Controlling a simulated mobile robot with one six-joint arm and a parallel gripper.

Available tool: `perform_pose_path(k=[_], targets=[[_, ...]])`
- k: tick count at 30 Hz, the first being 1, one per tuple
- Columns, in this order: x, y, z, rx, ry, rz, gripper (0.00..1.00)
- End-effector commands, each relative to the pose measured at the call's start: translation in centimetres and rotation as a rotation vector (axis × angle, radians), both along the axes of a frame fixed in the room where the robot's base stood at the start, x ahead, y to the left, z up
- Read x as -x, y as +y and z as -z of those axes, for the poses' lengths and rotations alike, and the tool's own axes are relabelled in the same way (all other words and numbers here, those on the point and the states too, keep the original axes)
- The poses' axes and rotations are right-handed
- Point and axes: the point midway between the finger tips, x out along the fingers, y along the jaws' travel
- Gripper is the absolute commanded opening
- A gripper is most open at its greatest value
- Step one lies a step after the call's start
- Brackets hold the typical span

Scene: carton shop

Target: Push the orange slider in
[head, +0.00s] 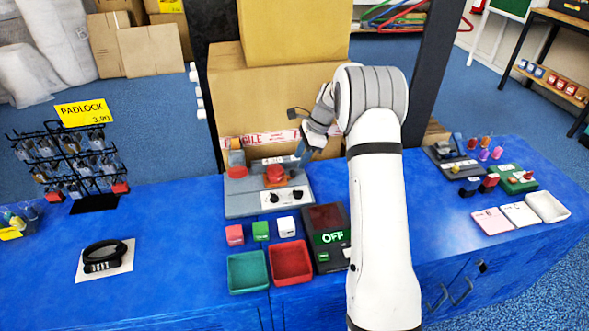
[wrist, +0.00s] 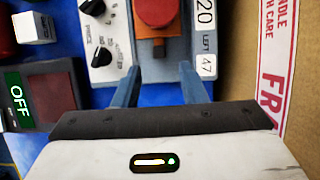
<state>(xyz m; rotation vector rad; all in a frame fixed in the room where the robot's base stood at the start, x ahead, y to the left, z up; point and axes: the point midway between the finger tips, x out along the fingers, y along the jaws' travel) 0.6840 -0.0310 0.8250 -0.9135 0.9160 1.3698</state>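A grey control panel (head: 240,208) stands on the blue counter. An orange piece, which looks like the slider, shows under a red knob (head: 275,173) on the panel. In the wrist view the orange piece (wrist: 158,31) lies just beyond my fingertips, with the red knob (wrist: 155,11) past it. My gripper (head: 303,152) is at the panel's back right. In the wrist view my gripper (wrist: 158,72) has its two fingers apart with nothing held between them. I cannot tell whether a finger touches the panel.
A second red button (head: 237,172) sits on the panel's left, with black dials (head: 285,197) in front. Small cubes, a green tray (head: 248,271), a red tray (head: 291,263) and an OFF box (head: 328,238) stand nearer. A large carton (head: 262,100) is close behind.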

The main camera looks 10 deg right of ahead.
Motion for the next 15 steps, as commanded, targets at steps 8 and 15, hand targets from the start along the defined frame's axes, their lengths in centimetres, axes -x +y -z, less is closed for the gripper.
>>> perform_pose_path(k=[8, 15], targets=[[0.0, 1.6, 3.8, 0.0, 0.0, -0.001, 0.38], [0.0, 2.0, 4.7, 0.0, -0.001, -0.002, 0.38]])
